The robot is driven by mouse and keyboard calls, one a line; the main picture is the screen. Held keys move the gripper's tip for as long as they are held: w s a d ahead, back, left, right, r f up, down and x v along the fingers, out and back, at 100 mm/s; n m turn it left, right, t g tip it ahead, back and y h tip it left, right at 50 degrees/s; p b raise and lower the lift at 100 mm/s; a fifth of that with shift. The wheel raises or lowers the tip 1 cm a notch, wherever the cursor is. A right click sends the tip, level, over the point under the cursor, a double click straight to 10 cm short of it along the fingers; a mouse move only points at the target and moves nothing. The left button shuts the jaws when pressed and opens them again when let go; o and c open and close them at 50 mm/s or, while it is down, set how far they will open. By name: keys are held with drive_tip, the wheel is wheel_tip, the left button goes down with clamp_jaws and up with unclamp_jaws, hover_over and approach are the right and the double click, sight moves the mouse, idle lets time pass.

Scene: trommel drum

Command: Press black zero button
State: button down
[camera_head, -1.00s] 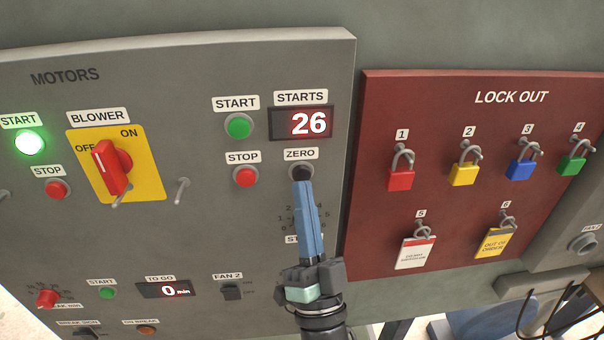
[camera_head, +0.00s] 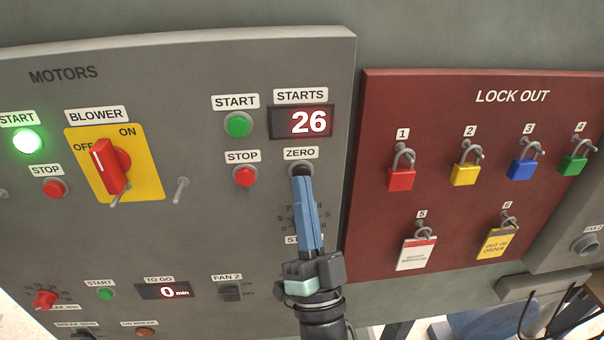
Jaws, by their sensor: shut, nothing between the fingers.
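The black zero button (camera_head: 301,168) sits under the ZERO label (camera_head: 301,153) on the grey motors panel, below the STARTS display (camera_head: 301,122), which reads 26. My gripper (camera_head: 302,180) is shut and empty. Its blue fingers point up the panel, with their tips at the lower part of the button and covering some of it. I cannot tell whether the tips touch the button or stand just in front of it.
Left of the zero button are a red STOP button (camera_head: 245,175) and a green START button (camera_head: 237,125). A dial scale (camera_head: 290,222) lies partly behind my fingers. A red lock-out board (camera_head: 450,180) with several padlocks stands to the right. A metal toggle (camera_head: 181,190) sticks out at left.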

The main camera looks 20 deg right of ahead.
drive_tip(key=shift+w+d, duration=0.1)
drive_tip(key=shift+w, duration=0.25)
idle(0.3)
drive_tip(key=shift+s, duration=0.1)
drive_tip(key=shift+s+a, duration=0.25)
drive_tip(key=shift+s, duration=0.5)
drive_tip(key=s, duration=0.2)
drive_tip(key=s+a+p, duration=0.1)
drive_tip(key=s, duration=0.1)
drive_tip(key=shift+s+a, duration=0.2)
drive_tip(key=shift+s, duration=0.2)
idle(0.7)
